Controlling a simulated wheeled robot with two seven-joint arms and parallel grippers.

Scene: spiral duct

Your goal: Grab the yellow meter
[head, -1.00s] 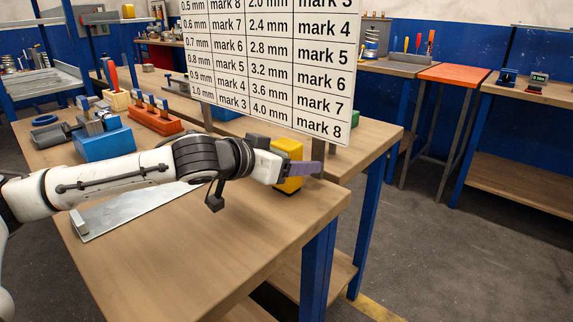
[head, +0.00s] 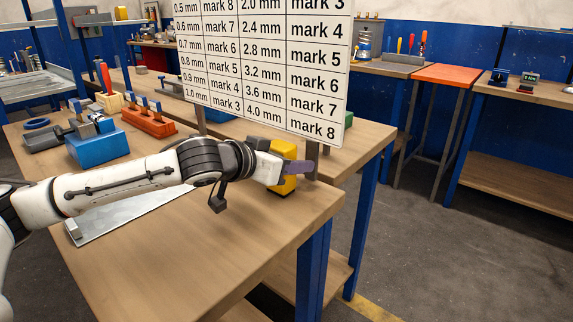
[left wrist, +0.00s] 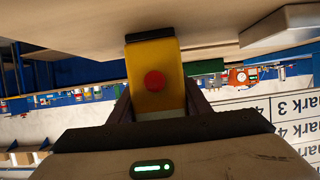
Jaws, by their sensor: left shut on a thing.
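The yellow meter (head: 286,183) is a small yellow block with dark parts near the right end of the wooden table. My left gripper (head: 284,168) reaches across from the left and is shut on it. In the left wrist view the meter (left wrist: 153,75) sits between the two fingers of the gripper (left wrist: 157,100), with a red round button on its face and a dark end. The picture there is upside down, and the meter's dark end is at the table surface. I cannot tell whether it is lifted clear. My right gripper is out of view.
A large white chart board (head: 262,70) on posts stands just behind the meter. A metal sheet (head: 130,215) lies under my left arm. A blue box (head: 95,148) and an orange tool block (head: 149,122) stand at the back left. The table's front is clear.

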